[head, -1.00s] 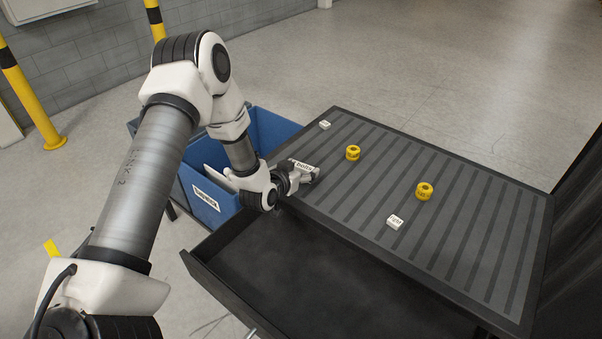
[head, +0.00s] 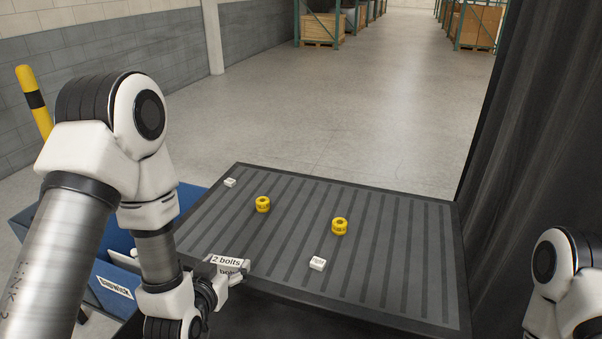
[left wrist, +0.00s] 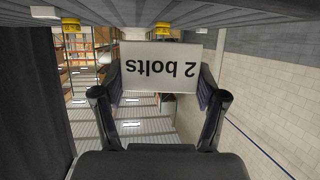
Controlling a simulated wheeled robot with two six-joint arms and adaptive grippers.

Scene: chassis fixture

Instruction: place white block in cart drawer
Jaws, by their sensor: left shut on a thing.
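My left gripper (head: 222,277) is shut on a white block (head: 226,262) labelled "2 bolts", held near the cart top's near left edge. In the left wrist view the same block (left wrist: 160,66) sits between the two fingers, its label upside down. The cart top (head: 398,277) is dark grey and ribbed. The cart drawer (head: 265,322) shows only as a dark area below the near edge; most of it is cut off by the frame. My right arm shows at the lower right, with its gripper out of view.
A blue bin (head: 118,286) stands at left. A dark curtain (head: 535,130) hangs at right.

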